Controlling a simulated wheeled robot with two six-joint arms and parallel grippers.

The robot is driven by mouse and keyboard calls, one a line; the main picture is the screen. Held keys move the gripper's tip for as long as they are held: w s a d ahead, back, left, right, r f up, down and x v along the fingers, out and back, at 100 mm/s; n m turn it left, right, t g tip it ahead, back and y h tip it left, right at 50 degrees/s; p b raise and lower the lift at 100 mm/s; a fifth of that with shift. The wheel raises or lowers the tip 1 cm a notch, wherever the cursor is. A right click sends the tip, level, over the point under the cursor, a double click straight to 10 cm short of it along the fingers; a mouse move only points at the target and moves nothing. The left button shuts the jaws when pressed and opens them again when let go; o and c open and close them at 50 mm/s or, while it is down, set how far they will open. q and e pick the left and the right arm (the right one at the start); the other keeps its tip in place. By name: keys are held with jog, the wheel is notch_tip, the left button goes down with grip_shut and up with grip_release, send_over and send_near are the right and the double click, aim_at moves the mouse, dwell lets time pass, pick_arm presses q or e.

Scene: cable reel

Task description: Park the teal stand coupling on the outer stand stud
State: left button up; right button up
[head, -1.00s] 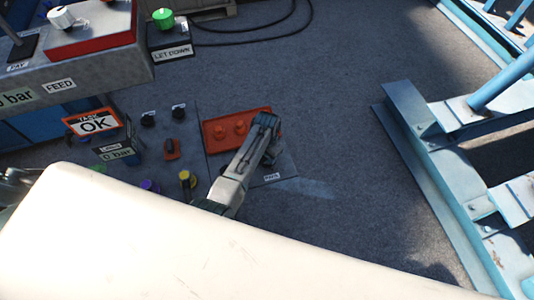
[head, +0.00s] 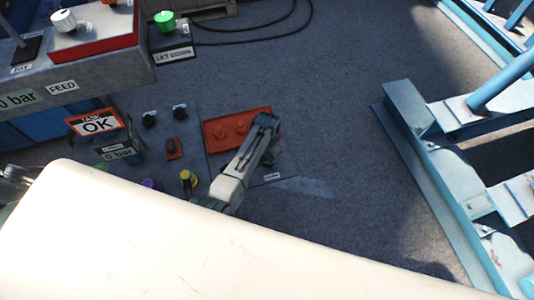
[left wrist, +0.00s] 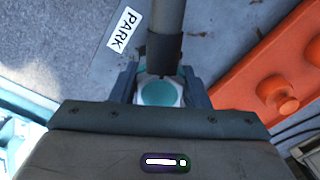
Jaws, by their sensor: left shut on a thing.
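My left gripper (head: 264,124) is over the right end of the orange stud plate (head: 212,146) in the head view. In the left wrist view its blue-grey fingers (left wrist: 160,88) are shut on the teal coupling (left wrist: 160,94), which shows a round teal face with a pale surround. A grey hose (left wrist: 167,18) with a dark sleeve runs up from it. Two orange studs (head: 220,133) show bare at the plate's left. Whether the coupling touches a stud is hidden. My right gripper is not in view.
A PARK label (left wrist: 124,30) lies left of the hose. Black knobs (head: 180,111), a yellow-topped fitting (head: 187,181) and an OK display (head: 96,124) stand left of the plate. A blue steel frame (head: 420,130) stands right, with clear floor between.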

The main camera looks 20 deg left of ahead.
pick_arm(q)
jog(key=shift+f+b, duration=0.3)
jog(key=shift+f, duration=0.1)
jog(key=o, duration=1.2)
notch_tip(320, 180, up, 11)
jog(key=shift+f+b, duration=0.1)
jog(key=shift+b, duration=0.45)
